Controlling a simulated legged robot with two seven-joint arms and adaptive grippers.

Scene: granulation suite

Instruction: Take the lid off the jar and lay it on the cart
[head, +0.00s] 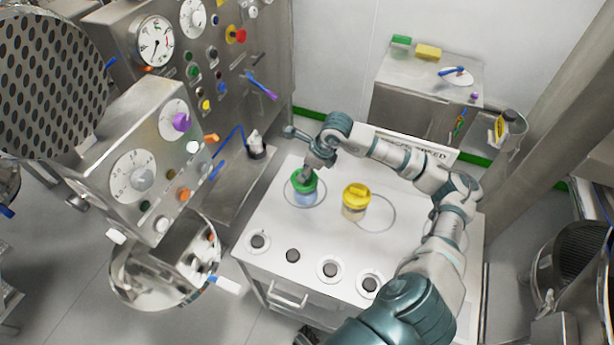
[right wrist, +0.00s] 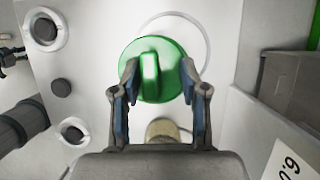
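A jar with a green lid (head: 304,181) and a bluish body (head: 304,199) stands upright inside a ring mark on the white cart top (head: 265,215). My right gripper (head: 308,172) reaches down to this lid from above and behind. In the right wrist view the green lid (right wrist: 153,70) with its raised grip bar lies between the two spread fingers of my right gripper (right wrist: 159,85). The fingertips overlap the lid's edges; contact cannot be made out. A second jar with a yellow lid (head: 356,196) stands to the right. My left gripper is not in view.
An empty ring mark (head: 378,214) lies right of the yellow-lidded jar. Several black knobs line the cart's front edge. A control panel (head: 150,150) stands left, and a steel cabinet (head: 405,105) stands behind. The cart top has bare room at the right.

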